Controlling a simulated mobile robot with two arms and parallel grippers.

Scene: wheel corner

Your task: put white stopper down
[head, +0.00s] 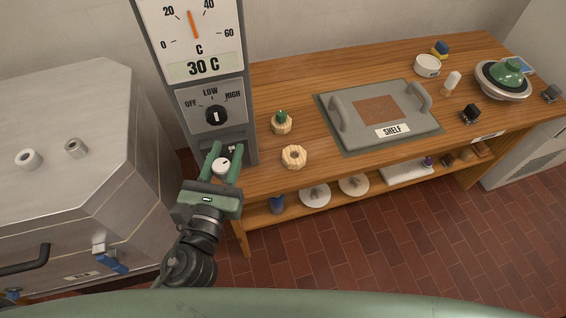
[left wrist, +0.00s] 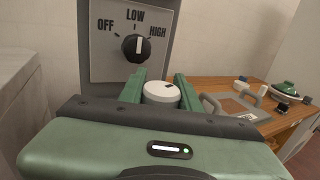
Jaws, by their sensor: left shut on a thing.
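The white stopper (head: 222,166) is a short round white piece with a dark mark on its top. My left gripper (head: 222,164) is shut on it, with one green finger on each side. The gripper holds it in front of the lower part of the grey control column (head: 214,105), near the wooden bench's left end. In the left wrist view the white stopper (left wrist: 162,95) shows between the fingers, below the dial (left wrist: 136,47). Its underside is hidden, so I cannot tell whether it touches anything. My right gripper is not in view.
A grey metal box (head: 60,200) with two short ports (head: 28,159) on top stands left. The bench front has clear patches.

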